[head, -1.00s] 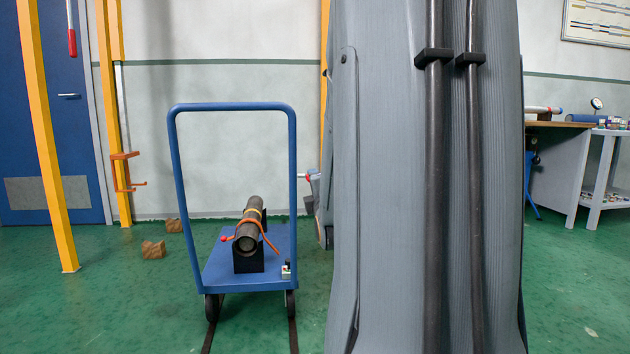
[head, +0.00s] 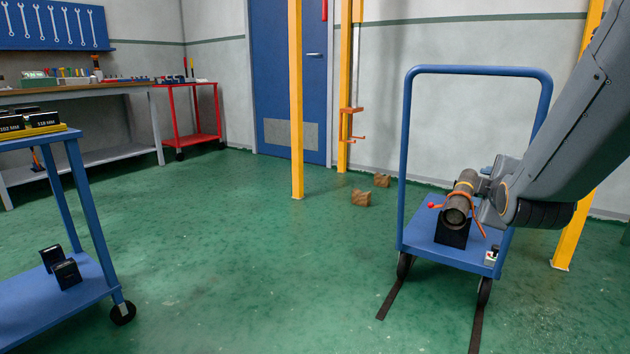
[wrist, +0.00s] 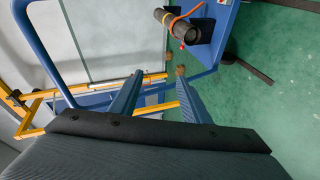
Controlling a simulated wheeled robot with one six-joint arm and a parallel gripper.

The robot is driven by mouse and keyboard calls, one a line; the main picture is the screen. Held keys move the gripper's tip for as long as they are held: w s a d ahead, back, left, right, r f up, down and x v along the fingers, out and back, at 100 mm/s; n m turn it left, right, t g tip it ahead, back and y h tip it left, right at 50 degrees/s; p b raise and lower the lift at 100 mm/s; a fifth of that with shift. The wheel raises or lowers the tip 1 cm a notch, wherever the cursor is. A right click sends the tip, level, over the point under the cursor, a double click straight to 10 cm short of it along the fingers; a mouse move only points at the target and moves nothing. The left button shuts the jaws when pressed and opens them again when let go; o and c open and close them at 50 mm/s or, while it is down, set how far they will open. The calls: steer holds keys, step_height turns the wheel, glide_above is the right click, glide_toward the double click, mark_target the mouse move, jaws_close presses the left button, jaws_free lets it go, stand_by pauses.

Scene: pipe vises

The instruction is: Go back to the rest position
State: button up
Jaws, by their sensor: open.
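My arm comes in from the upper right of the head view, its wrist end beside the blue cart (head: 440,252). In the wrist view my gripper (wrist: 160,72) is open, with two blue-grey fingers apart and nothing between them. A dark pipe (head: 459,207) lies in a black support (head: 450,232) on the cart, with an orange strap around it. The pipe also shows beyond the fingers in the wrist view (wrist: 178,27), apart from them. In the head view my wrist overlaps the pipe's right side, and the fingers are hard to make out.
A blue trolley (head: 85,285) with black blocks stands at the left. A workbench (head: 85,95) and a red table (head: 190,120) stand at the back left. Yellow posts (head: 296,100) and wooden blocks (head: 361,198) are behind the cart. The green floor between is clear.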

steer(key=s+a+f+m+g+y+p, duration=0.1)
steer(key=s+a+f+g+y, duration=0.15)
steer(key=a, duration=0.75)
steer(key=s+a+f+m+g+y+p, duration=0.1)
steer(key=s+a+f+g+y, duration=0.15)
steer(key=a, duration=0.75)
steer(key=s+a+f+m+g+y+p, duration=0.15)
steer(key=s+a, duration=0.25)
steer(key=a, duration=0.6)
steer(key=s+a+m+g+p, duration=0.1)
steer(key=s+a+g, duration=0.4)
steer(key=s, duration=0.7)
steer(key=s+a+g, duration=0.2)
steer(key=s+a, duration=0.6)
steer(key=s, duration=0.5)
steer(key=d+r+m+p, duration=0.2)
steer(key=d+r+p, duration=0.5)
steer(key=p, duration=0.5)
steer(key=d+r+m+h+p, duration=0.1)
steer(key=d+r+m+p, duration=0.1)
steer(key=d+r+p, duration=0.5)
steer(key=d+r+m+p, duration=0.3)
steer(key=d+r+p, duration=0.4)
steer(key=r+p, duration=0.8)
steer(key=shift+w+r+p, duration=0.15)
steer(key=shift+w+p, duration=0.1)
steer(key=shift+p, duration=1.95)
